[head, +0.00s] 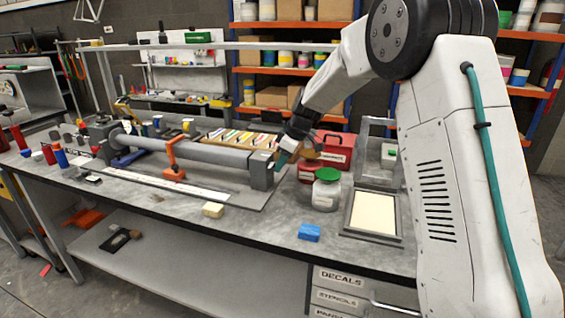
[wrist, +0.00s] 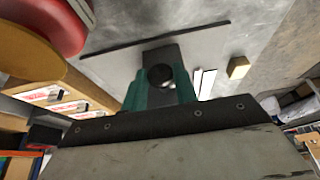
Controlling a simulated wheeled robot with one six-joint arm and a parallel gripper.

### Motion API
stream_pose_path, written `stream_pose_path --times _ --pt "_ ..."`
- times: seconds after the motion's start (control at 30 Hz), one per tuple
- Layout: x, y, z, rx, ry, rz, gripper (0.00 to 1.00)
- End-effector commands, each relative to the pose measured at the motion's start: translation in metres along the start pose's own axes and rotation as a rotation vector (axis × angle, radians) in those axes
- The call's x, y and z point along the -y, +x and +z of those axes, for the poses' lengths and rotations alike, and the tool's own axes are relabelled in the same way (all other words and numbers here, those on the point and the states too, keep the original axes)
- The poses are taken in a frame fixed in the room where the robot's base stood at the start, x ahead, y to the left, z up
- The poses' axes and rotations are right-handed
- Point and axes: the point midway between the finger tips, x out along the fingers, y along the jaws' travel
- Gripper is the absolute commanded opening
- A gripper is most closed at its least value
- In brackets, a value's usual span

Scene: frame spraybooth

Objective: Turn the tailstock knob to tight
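The tailstock (head: 261,171) is a dark grey block at the right end of the long grey tube (head: 200,150) on the bench. In the wrist view the round black tailstock knob (wrist: 160,76) sits in front of the block. My gripper (head: 281,160) is at the tailstock's right side; in the head view it hides the knob. In the wrist view my gripper's teal fingers (wrist: 160,88) stand apart, one on each side of the knob. I cannot tell whether they press on it or leave a small gap. No tight mark is readable.
A glass jar with a green lid (head: 327,188) and a red box (head: 335,150) stand close right of the tailstock. A framed panel (head: 372,213), a blue block (head: 309,232) and a tan block (head: 213,210) lie nearby. The bench front is mostly clear.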

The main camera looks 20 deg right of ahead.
Motion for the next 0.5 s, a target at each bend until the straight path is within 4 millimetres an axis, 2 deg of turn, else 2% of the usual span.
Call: stream_pose_path --times 0.27,0.5 --pt "-0.0014 0.0005 0.0009 0.001 0.019 -0.044 0.06" --pt "-0.0047 0.0011 0.0011 0.001 0.075 -0.177 0.06"
